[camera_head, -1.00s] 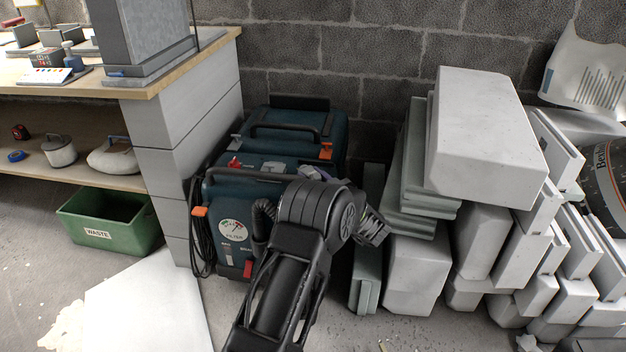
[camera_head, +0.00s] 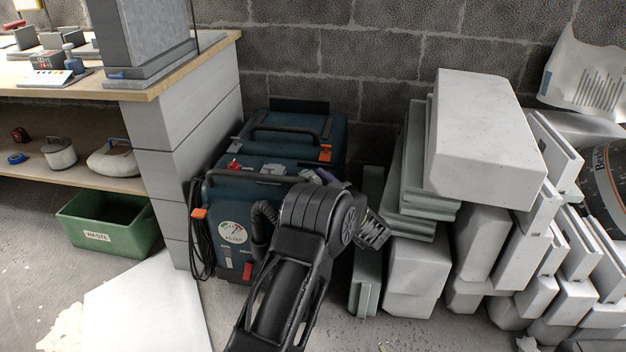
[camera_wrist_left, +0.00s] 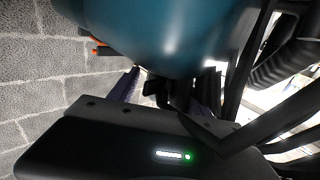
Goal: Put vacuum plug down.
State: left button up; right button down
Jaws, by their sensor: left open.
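A teal and black vacuum (camera_head: 222,210) stands on the floor against the block wall, with a black cable coiled at its left side. My left gripper (camera_head: 324,176) is at the vacuum's right side near its top, mostly hidden behind my own black wrist. In the left wrist view, the fingers of my left gripper (camera_wrist_left: 165,88) are apart, close to the teal vacuum body (camera_wrist_left: 160,30). A small dark piece shows between the fingers; I cannot tell whether it is the vacuum plug. No plug can be clearly made out in the head view. My right gripper is out of view.
Grey blocks (camera_head: 480,135) are stacked close on the right. A workbench (camera_head: 165,90) with a grey pillar of blocks stands on the left. A green waste bin (camera_head: 105,222) and a white board (camera_head: 150,305) are on the floor at left.

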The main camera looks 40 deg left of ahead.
pick_arm(q)
jog(key=shift+s+d+f, duration=0.1)
jog(key=shift+s+f, duration=0.05)
jog(key=shift+f, duration=0.6)
jog(key=shift+r+p, duration=0.35)
jog(key=shift+r, duration=0.15)
jog(key=shift+d, duration=0.35)
jog(key=p+v, duration=0.3)
jog(key=v, duration=0.8)
jog(key=shift+r, duration=0.4)
